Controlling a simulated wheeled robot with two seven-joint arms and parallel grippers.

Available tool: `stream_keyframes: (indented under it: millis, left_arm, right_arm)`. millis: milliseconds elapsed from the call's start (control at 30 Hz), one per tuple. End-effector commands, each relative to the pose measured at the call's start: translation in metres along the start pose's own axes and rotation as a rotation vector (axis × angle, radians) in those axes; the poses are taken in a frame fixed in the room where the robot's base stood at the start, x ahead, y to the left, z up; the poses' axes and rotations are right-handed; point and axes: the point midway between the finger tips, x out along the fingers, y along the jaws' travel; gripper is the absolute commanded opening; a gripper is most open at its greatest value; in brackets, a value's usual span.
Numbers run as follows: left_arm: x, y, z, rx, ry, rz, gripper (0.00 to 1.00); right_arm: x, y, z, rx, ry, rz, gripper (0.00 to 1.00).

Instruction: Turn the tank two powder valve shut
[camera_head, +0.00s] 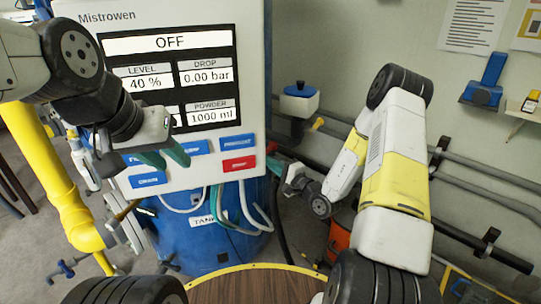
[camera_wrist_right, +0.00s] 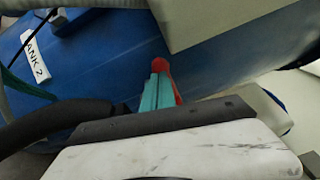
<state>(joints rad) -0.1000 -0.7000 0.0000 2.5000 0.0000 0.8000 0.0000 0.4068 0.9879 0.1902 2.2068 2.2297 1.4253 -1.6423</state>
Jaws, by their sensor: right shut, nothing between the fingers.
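The blue tank (camera_head: 225,247) stands below the control panel, its label partly hidden by hoses. In the right wrist view the tank (camera_wrist_right: 110,70) carries a "TANK 2" label (camera_wrist_right: 37,62). A red part (camera_wrist_right: 159,64), perhaps the powder valve's handle, shows just behind and beside my right gripper's teal fingers (camera_wrist_right: 155,92). These fingers are shut with nothing between them; I cannot tell whether they touch the red part. In the head view my right gripper (camera_head: 294,181) is at the tank's right side, its fingertips hidden. My left gripper (camera_head: 172,160) is open and empty before the panel.
The control panel (camera_head: 258,80) reads OFF, level 40 %, drop 0.00 bar, powder 1000 ml. It has blue buttons and a red one (camera_head: 239,164). A yellow pipe (camera_head: 50,175) stands at left. Grey wall pipes (camera_head: 470,190) run at right. A round wooden top (camera_head: 255,287) lies in front.

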Motion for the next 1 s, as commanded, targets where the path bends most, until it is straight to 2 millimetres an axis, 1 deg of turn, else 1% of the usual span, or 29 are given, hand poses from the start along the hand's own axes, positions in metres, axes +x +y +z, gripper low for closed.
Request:
stream_keyframes:
  millis: [233, 800, 933, 1000]
  left_arm:
    - [0.000, 0.000, 0.000, 0.000, 0.000, 0.000, 0.35]
    - [0.000, 0.000, 0.000, 0.000, 0.000, 0.000, 0.35]
    - [0.000, 0.000, 0.000, 0.000, 0.000, 0.000, 0.35]
    - [0.000, 0.000, 0.000, 0.000, 0.000, 0.000, 0.35]
  right_arm:
    - [0.005, 0.001, 0.004, 0.000, 0.000, 0.000, 0.00]
    - [0.006, 0.001, 0.005, 0.000, 0.000, 0.000, 0.00]
    - [0.004, 0.001, 0.000, 0.000, 0.000, 0.000, 0.00]
    - [0.002, 0.001, -0.006, 0.000, -0.001, 0.000, 0.00]
